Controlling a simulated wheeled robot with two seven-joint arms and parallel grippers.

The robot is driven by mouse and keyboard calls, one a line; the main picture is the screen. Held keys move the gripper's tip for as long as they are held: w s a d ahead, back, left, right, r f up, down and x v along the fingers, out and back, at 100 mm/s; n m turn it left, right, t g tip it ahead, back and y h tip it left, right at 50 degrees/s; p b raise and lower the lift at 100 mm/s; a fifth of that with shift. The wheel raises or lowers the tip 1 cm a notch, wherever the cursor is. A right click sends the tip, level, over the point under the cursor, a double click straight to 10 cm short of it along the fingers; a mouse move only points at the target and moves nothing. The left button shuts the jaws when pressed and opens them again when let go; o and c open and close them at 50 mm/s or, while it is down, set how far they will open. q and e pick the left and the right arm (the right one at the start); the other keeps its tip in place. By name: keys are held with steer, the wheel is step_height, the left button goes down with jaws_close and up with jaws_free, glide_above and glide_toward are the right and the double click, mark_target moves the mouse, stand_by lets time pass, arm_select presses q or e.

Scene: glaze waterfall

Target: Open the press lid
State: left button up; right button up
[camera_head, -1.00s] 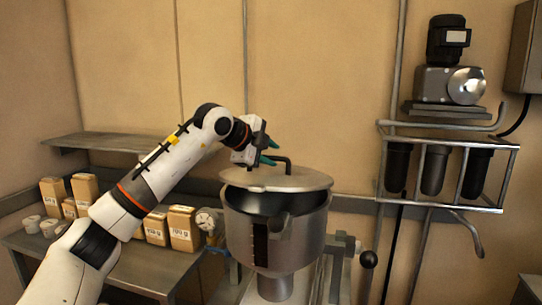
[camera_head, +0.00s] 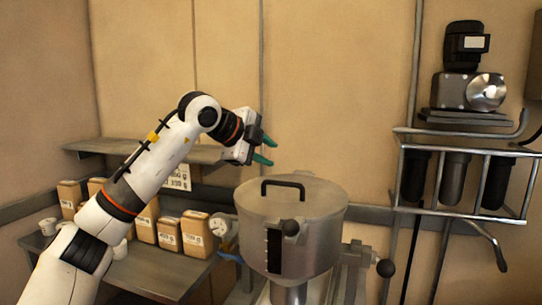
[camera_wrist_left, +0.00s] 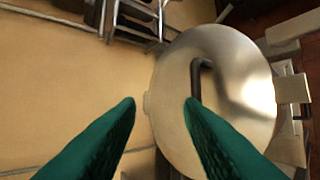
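The press (camera_head: 318,241) is a round grey metal vessel standing right of centre in the head view. Its lid (camera_head: 323,196) lies flat on top with no visible gap, and a black bar handle (camera_head: 283,184) stands up from it. In the left wrist view the lid (camera_wrist_left: 240,80) is a shiny disc at the right, with its dark handle (camera_wrist_left: 196,75) near the disc's left part. My left gripper (camera_head: 265,150) is open and empty, above the lid and apart from the handle. Its teal fingers show spread in the left wrist view (camera_wrist_left: 160,110). My right gripper is not in view.
A black-knobbed lever (camera_head: 385,268) is right of the press. A wall rack (camera_head: 465,143) holds dark cylinders.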

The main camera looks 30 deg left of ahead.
arm_select(q)
steer(key=shift+s+f+b+v, duration=0.1)
steer(key=shift+f+b+v, duration=0.05)
steer(key=shift+v, duration=0.8)
steer(key=shift+s+f+b+v, duration=0.1)
steer(key=shift+f+v, duration=0.05)
steer(key=shift+v, duration=0.8)
steer(key=shift+s+f+b+v, duration=0.1)
steer(key=shift+f+b+v, duration=0.05)
steer(key=shift+v, duration=0.8)
